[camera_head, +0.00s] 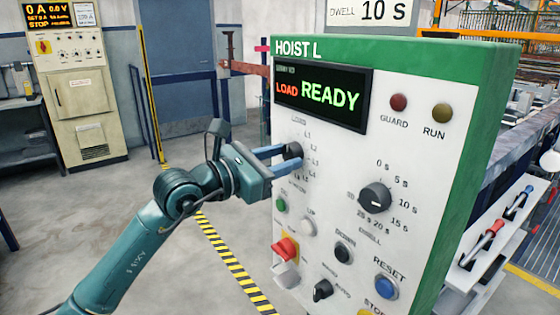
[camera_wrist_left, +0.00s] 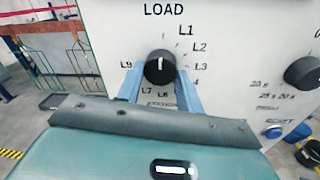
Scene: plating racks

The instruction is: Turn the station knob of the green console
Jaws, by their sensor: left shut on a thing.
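The green console (camera_head: 400,55) has a white front panel with "HOIST L" and a display reading "LOAD READY". The station knob (camera_head: 293,149) is a round black knob at the panel's left, partly hidden by a blue finger. It also shows in the left wrist view (camera_wrist_left: 160,67), ringed by labels from LOAD at top through L1, L2, L3 round to L9. Its white mark points up, towards LOAD. My left gripper (camera_head: 292,155) is shut on the knob, one finger on each side. My right gripper is not in view.
The dwell knob (camera_head: 375,197) sits right of the station knob. Below are several buttons, a red switch (camera_head: 286,249) and a small black selector (camera_head: 322,290). A cream cabinet (camera_head: 80,90) stands at back left. Floor left of the console is clear. A shelf with handled tools (camera_head: 490,235) is on the right.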

